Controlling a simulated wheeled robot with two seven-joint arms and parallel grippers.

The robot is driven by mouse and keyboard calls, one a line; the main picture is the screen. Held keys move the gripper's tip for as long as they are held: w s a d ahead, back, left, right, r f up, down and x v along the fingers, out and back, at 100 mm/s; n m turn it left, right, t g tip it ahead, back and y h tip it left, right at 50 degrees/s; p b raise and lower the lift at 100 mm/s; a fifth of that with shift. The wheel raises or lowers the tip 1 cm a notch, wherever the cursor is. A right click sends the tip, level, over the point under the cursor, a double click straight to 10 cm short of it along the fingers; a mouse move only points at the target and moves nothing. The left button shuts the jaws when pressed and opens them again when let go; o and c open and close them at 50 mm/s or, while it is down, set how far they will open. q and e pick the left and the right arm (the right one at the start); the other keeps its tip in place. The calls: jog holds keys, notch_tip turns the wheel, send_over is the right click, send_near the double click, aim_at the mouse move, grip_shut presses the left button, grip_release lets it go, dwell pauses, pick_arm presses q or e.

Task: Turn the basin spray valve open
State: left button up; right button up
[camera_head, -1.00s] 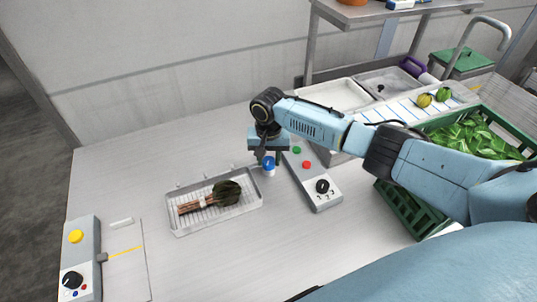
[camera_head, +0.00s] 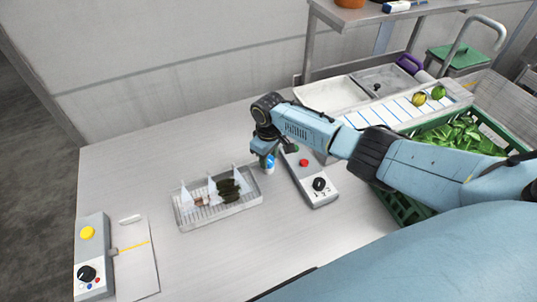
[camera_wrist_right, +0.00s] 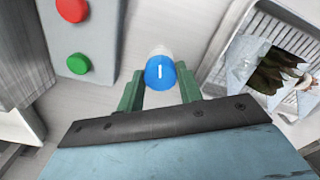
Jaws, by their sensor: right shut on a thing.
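The basin spray valve has a blue round cap (camera_wrist_right: 160,72) with a white line, on a pale body. It also shows in the head view (camera_head: 269,168) beside the wire-racked tray. My right gripper (camera_head: 262,152) is over it; in the right wrist view its two green fingers (camera_wrist_right: 160,88) are shut on the valve from both sides. The white line runs nearly along the view's vertical. White, see-through fan-shaped sprays (camera_head: 212,188) stand over the tray (camera_head: 215,218), across a dark-leaved bundle (camera_head: 230,189). My left gripper is not in view.
A grey control box (camera_head: 313,187) with red and green buttons and a black knob stands close right of the valve. Another box (camera_head: 92,250) stands at the front left with a white board. A green crate of leaves (camera_head: 495,125) is at the right. The table's middle front is clear.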

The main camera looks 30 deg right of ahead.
aim_at(269, 159)
jog(key=n, duration=0.5)
jog(key=shift+n, duration=0.3)
dwell(0.4)
jog(key=o, duration=1)
notch_tip(269, 159, up, 13)
jog(key=shift+r+p, duration=0.2)
jog(key=shift+p, duration=0.35)
